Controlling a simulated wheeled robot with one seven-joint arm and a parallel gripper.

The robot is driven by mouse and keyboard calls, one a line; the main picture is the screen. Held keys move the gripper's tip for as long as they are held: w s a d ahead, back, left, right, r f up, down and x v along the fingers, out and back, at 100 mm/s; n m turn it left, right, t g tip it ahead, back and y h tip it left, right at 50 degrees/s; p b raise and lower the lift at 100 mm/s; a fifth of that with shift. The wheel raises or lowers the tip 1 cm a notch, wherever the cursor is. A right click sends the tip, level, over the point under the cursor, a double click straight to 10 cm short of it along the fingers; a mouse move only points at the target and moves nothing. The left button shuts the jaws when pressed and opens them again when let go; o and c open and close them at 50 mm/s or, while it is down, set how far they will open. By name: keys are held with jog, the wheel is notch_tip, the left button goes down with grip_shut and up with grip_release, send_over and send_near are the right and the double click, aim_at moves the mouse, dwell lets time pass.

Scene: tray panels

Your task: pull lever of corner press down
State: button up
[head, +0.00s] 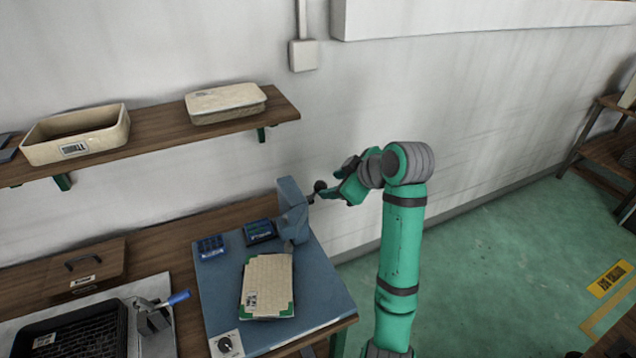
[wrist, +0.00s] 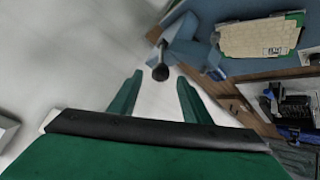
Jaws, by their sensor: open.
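The corner press has a blue-grey upright (head: 293,208) at the back right of a blue base plate (head: 325,293). Its lever ends in a dark round knob (head: 320,186) that points right, toward my gripper. My gripper (head: 339,188) is open and beside the knob, high over the bench's right end. In the wrist view the knob (wrist: 160,72) shows between the two green fingertips, with a gap on both sides. Whether it lies at fingertip depth I cannot tell. A beige panel with green corners (head: 267,285) lies on the base plate; the wrist view shows it too (wrist: 262,38).
Two small dark-blue trays (head: 210,246) (head: 260,230) sit behind the panel. A dial (head: 226,345) is at the base plate's front. A blue-handled clamp (head: 154,318) and black tray (head: 72,330) stand left. A shelf (head: 160,130) with beige bins is on the wall.

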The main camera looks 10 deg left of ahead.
aim_at(318, 190)
jog(key=x, duration=0.9)
jog(key=shift+w+a+f, duration=0.1)
jog(key=shift+w+f, duration=0.05)
jog(key=shift+f, duration=0.25)
grip_shut()
